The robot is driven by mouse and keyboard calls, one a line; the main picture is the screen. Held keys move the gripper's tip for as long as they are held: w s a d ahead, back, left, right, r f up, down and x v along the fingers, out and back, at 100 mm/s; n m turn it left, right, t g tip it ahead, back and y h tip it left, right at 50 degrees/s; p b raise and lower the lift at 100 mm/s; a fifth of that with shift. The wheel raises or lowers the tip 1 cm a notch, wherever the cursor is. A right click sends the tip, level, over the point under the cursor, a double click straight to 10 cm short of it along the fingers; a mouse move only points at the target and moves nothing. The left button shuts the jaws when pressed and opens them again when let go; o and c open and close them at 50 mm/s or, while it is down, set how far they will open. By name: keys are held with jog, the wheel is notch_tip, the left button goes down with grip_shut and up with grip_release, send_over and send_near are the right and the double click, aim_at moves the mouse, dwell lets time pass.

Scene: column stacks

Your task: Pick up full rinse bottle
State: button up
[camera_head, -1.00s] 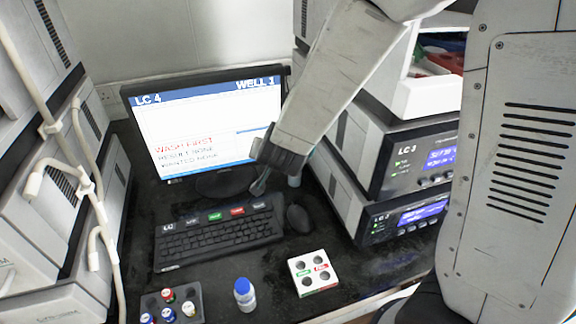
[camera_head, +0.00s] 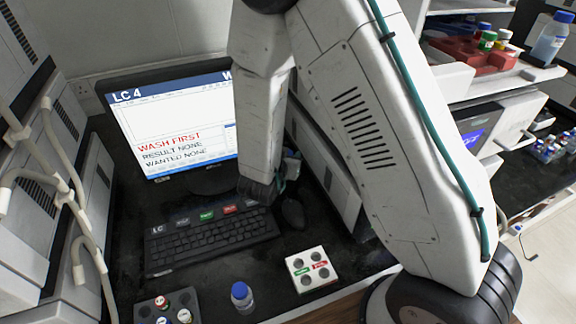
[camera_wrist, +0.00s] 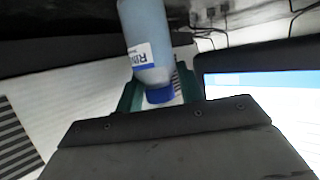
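A rinse bottle (camera_wrist: 148,45) with pale blue contents, a blue cap and a partly readable label fills the upper middle of the wrist view. Its far end runs out of the frame. My gripper (camera_wrist: 160,88) has its two teal fingers on either side of the bottle near its cap. A gap shows on the cap's right, so the fingers look open. In the head view, my gripper (camera_head: 266,192) is low in front of the monitor, above the keyboard's right end. A small pale blue part (camera_head: 291,165), probably the bottle, shows just right of it, mostly hidden.
The monitor (camera_head: 180,120) stands behind, with the keyboard (camera_head: 210,240) and mouse (camera_head: 293,214) in front. A white four-hole rack (camera_head: 312,270), a small blue-capped bottle (camera_head: 242,296) and a dark vial rack (camera_head: 165,305) are nearer. Another blue-liquid bottle (camera_head: 551,42) stands on the right shelf.

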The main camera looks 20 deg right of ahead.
jog(key=shift+w+d+f, duration=0.2)
jog(key=shift+w+d, duration=0.25)
jog(key=c, duration=0.5)
jog(key=shift+c, duration=0.2)
jog(key=shift+r, duration=0.15)
